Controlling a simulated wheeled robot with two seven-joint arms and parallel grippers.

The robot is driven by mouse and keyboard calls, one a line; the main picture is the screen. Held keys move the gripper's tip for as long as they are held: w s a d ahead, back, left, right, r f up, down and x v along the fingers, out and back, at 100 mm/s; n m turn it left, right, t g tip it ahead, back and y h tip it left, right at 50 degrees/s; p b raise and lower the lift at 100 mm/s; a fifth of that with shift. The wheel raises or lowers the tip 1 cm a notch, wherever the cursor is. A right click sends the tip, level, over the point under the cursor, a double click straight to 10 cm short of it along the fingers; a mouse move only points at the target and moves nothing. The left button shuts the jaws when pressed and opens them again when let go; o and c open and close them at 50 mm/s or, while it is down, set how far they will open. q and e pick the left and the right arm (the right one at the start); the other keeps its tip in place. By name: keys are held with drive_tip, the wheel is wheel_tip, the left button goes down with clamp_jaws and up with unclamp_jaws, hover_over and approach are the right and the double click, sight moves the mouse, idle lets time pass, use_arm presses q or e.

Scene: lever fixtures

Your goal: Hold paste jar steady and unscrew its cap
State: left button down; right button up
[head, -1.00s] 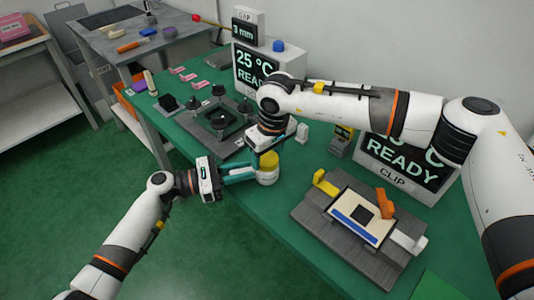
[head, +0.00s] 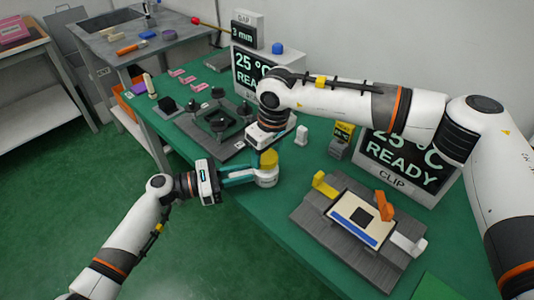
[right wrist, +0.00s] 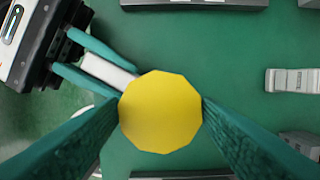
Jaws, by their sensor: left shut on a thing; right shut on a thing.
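The white paste jar (head: 266,181) stands upright near the front edge of the green table in the head view. Its yellow cap (head: 269,159) sits on top and shows as a many-sided disc in the right wrist view (right wrist: 160,112). My left gripper (head: 250,176) reaches in from the left, its teal fingers shut on the jar; its fingers also show beside a white part in the right wrist view (right wrist: 98,68). My right gripper (right wrist: 160,108) is above the jar, pointing down, with a finger against each side of the cap. The cap hides most of the jar in that view.
A dark fixture with black knobs (head: 220,120) stands behind the jar. A small white block (head: 302,135) is right of it. A grey fixture with yellow, orange and white levers (head: 330,225) lies to the right. Display boxes line the wall.

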sight(265, 155)
drive_tip(key=shift+r, duration=0.3)
drive_tip(key=shift+r, duration=1.4)
use_arm(q)
drive_tip(key=c, duration=1.1)
unclamp_jaws()
